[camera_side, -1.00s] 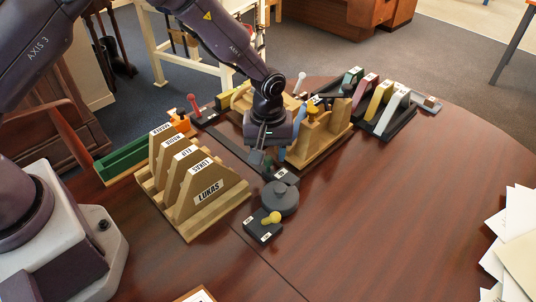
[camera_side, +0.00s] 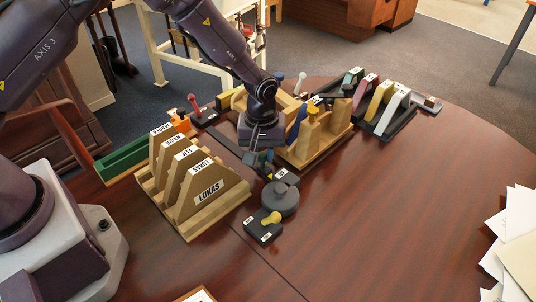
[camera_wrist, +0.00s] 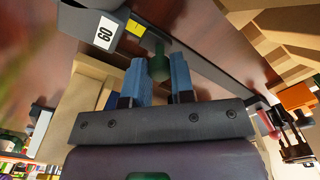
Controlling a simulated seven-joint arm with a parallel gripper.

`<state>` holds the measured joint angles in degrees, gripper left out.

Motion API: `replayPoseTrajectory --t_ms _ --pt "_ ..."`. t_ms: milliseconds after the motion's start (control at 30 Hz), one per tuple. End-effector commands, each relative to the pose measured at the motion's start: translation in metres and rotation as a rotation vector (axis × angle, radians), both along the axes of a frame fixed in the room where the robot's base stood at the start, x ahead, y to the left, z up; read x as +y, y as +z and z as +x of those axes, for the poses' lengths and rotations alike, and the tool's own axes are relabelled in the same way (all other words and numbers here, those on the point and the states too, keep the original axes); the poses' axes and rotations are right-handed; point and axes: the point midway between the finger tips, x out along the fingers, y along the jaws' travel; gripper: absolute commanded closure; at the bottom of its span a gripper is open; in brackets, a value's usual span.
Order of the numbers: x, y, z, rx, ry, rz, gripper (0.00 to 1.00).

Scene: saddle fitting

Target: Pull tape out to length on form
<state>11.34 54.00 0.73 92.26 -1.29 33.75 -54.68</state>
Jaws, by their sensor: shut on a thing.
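My gripper (camera_side: 262,158) is low over the table, behind the dark tape box (camera_side: 286,177). In the wrist view its blue fingers (camera_wrist: 158,82) are shut on a green tab (camera_wrist: 158,62). A short yellow tape (camera_wrist: 136,29) shows between the tab and the box, which has a white label reading 60 (camera_wrist: 106,34). The tape is also a small yellow patch in the side view (camera_side: 266,174). A long dark flat strip (camera_side: 227,146) runs from the box toward the back left; it may be the form. The gripper hides part of it.
A wooden rack (camera_side: 193,222) of labelled boards stands left of my gripper, and a wooden stand (camera_side: 318,150) close to its right. A grey disc (camera_side: 280,199) and a black block with a yellow knob (camera_side: 264,226) lie in front.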

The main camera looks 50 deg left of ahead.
Motion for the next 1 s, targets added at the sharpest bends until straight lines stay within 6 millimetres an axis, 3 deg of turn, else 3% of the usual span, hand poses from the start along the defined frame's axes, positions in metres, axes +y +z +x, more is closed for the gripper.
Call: replayPoseTrajectory --t_ms 100,233,600,633,733,1000 --pt "0.033 0.001 0.000 0.000 0.012 0.003 1.00" --pt "0.055 0.001 0.001 -0.001 0.008 0.003 1.00" --pt "0.062 0.001 0.000 -0.001 0.001 0.003 1.00" --pt "0.062 0.001 0.000 -0.001 0.001 0.003 0.75" --pt "0.062 0.001 0.000 -0.001 0.002 0.003 0.52" --pt "0.061 0.001 0.000 -0.001 0.002 0.002 0.52"
